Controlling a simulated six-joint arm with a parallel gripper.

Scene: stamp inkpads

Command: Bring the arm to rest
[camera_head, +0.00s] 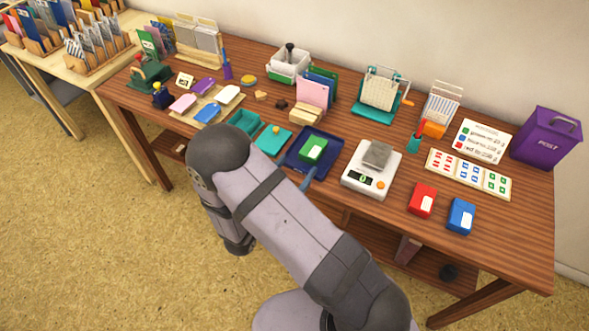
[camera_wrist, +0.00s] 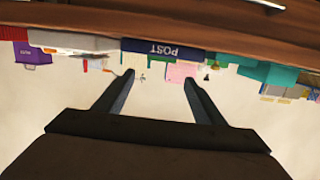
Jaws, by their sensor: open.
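My gripper (camera_wrist: 158,78) shows in the wrist view with its two fingers spread apart and nothing between them. That view is upside down, with the table's front edge (camera_wrist: 60,15) across the top. The fingers point towards the table and appear clear of the things on it. A red inkpad (camera_head: 422,199) and a blue inkpad (camera_head: 461,216) lie at the front right.
A purple post bin (camera_head: 545,137) stands at the far right. The floor (camera_head: 110,250) in front is clear.

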